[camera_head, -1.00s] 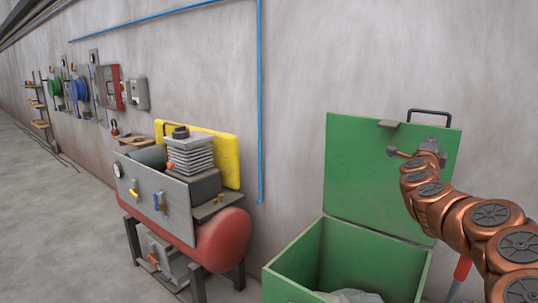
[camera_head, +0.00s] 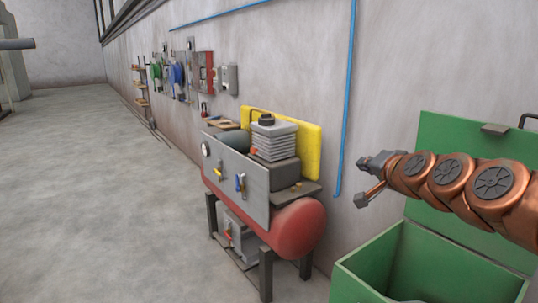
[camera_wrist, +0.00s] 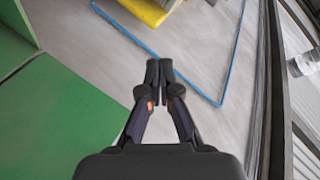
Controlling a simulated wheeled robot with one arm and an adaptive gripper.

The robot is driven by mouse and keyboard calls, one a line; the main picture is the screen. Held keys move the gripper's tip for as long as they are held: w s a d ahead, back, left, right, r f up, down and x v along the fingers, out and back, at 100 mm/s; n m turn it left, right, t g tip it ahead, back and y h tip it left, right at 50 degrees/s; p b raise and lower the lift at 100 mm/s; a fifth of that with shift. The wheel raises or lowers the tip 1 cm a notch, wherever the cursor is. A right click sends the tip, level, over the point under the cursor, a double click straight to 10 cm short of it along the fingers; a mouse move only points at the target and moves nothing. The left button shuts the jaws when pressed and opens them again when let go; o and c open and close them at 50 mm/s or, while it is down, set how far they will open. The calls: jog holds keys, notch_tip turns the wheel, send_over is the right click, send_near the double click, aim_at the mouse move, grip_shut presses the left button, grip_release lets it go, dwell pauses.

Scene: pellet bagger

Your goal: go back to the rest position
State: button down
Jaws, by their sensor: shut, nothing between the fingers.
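My gripper (camera_head: 366,163) is at the end of my copper-coloured arm, which reaches in from the right in the head view. It is in the air in front of the wall, between the compressor and the green box. In the wrist view my gripper (camera_wrist: 159,72) has its two dark fingers together, with nothing between them. The green box (camera_head: 440,270) stands at lower right with its lid (camera_head: 440,140) raised against the wall. My arm hides part of the lid. Green panels of it (camera_wrist: 70,115) also show at left in the wrist view.
A compressor with a red tank (camera_head: 295,232) and a yellow plate (camera_head: 309,150) stands left of the box. A blue pipe (camera_head: 347,100) runs down the wall. Hose reels and switch boxes (camera_head: 206,73) hang farther back. The floor (camera_head: 90,190) at left is clear.

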jog(key=s+a+f+n+g, duration=0.35)
jog(key=s+a+f, duration=0.25)
jog(key=s+f, duration=0.25)
jog(key=s+a+f+n+g, duration=0.3)
jog(key=s+a+f+g, duration=0.2)
jog(key=s+f, duration=0.3)
jog(key=s+d+f+g+h, duration=0.1)
jog(key=s+f+g, duration=0.1)
jog(key=s, duration=0.7)
jog(key=s+d+f+n+g, duration=0.1)
jog(key=s+d+f+g, duration=0.1)
jog(key=s, duration=0.6)
jog(key=s+d+f+n+g+h, duration=0.1)
jog(key=s+f+g, duration=0.3)
jog(key=s, duration=0.5)
jog(key=shift+s+d+h+p, duration=0.3)
jog(key=shift+s+d, duration=0.05)
jog(key=shift+d, duration=0.15)
jog(key=shift+d, duration=0.1)
